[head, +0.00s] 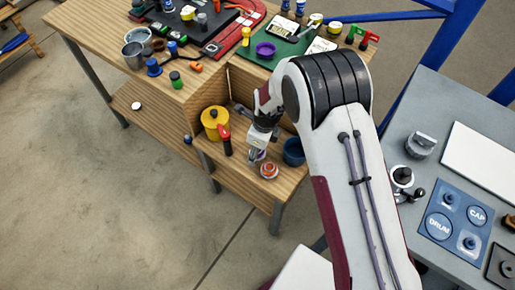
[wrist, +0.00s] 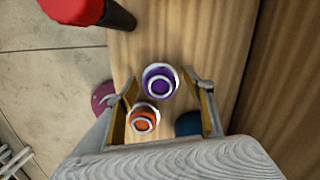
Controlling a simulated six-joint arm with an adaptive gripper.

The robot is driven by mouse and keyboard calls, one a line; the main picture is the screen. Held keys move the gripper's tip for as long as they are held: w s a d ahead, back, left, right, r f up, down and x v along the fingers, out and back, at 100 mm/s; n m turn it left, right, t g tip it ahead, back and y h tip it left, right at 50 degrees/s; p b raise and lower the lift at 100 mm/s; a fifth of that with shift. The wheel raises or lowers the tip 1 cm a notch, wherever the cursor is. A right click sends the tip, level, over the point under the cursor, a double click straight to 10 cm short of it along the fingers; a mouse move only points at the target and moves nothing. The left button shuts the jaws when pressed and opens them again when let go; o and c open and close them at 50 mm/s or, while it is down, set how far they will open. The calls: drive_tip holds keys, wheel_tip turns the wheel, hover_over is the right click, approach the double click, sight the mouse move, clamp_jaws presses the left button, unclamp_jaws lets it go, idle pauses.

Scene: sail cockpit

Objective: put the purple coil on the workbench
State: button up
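The purple coil (wrist: 160,80), a purple ring with white rims, rests on the wooden lower shelf (wrist: 225,40). In the head view only a bit of it (head: 261,155) shows beside my gripper (head: 256,157). In the wrist view my gripper (wrist: 160,82) is open, with one finger on each side of the purple coil and gaps between. An orange coil (wrist: 144,118) lies close to the purple one, nearer the palm; it also shows in the head view (head: 268,170). The workbench (head: 85,20) has a wooden top above this shelf.
On the shelf stand a yellow pot (head: 214,122), a red-topped black item (head: 225,138) and a blue cup (head: 293,152). The bench top holds a green mat (head: 292,52), a purple ring (head: 265,49) and several small items. A grey table (head: 440,110) stands right.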

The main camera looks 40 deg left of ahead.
drive_tip(key=shift+r, duration=0.1)
idle(0.3)
wheel_tip(320, 180, up, 12)
drive_tip(key=d, duration=0.1)
drive_tip(key=shift+w+d, duration=0.15)
drive_tip(key=shift+d, duration=0.1)
idle(0.6)
idle(0.5)
drive_tip(key=shift+r, duration=0.1)
